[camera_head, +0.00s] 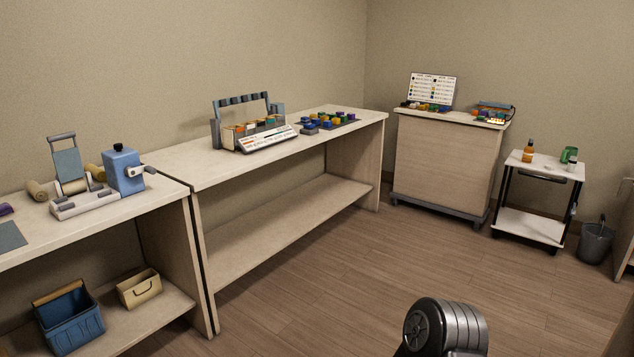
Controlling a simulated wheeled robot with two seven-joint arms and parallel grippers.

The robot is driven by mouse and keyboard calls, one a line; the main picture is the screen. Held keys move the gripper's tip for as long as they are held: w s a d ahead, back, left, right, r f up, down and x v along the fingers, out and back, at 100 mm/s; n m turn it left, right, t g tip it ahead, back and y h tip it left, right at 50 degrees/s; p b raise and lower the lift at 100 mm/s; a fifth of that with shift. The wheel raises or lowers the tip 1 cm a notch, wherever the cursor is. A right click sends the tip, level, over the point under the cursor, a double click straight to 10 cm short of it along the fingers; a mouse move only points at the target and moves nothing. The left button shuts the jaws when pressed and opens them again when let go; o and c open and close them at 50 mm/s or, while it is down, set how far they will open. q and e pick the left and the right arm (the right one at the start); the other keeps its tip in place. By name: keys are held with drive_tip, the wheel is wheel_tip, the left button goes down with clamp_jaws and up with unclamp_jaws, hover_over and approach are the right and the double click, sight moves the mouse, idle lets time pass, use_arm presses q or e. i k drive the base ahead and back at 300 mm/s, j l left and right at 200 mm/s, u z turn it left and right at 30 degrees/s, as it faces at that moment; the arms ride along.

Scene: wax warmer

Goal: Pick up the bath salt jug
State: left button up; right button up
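I cannot tell for sure which thing is the bath salt jug. A small white cart (545,168) on the right carries an orange-brown bottle (528,152), a green container (568,155) and a small pale container (572,165). The green one may be a jug, but it is too small to tell. A blue box-shaped container with a dark knob (124,172) stands on the near left bench. Neither gripper shows. A dark grey rounded link at the bottom looks like part of my arm.
A long bench (225,171) along the wall carries a rack (250,123) and colored blocks (331,118). A cabinet (443,161) stands in the back corner. A grey bucket (595,242) is right of the cart. The wooden floor (370,270) between is clear.

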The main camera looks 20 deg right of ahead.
sight(569, 151)
drive_tip(key=i+l+z, duration=0.2)
drive_tip(key=z, duration=0.2)
drive_tip(key=i+z, duration=1.4)
drive_tip(key=i, duration=2)
drive_tip(key=i+j+z, duration=0.15)
drive_tip(key=i, duration=0.25)
drive_tip(key=i+j+z, duration=0.1)
drive_tip(key=i, duration=0.35)
drive_tip(key=i+j+z, duration=0.15)
drive_tip(key=i, duration=0.25)
drive_tip(key=i+j+z, duration=0.1)
drive_tip(key=i+j, duration=0.2)
drive_tip(key=i, duration=0.1)
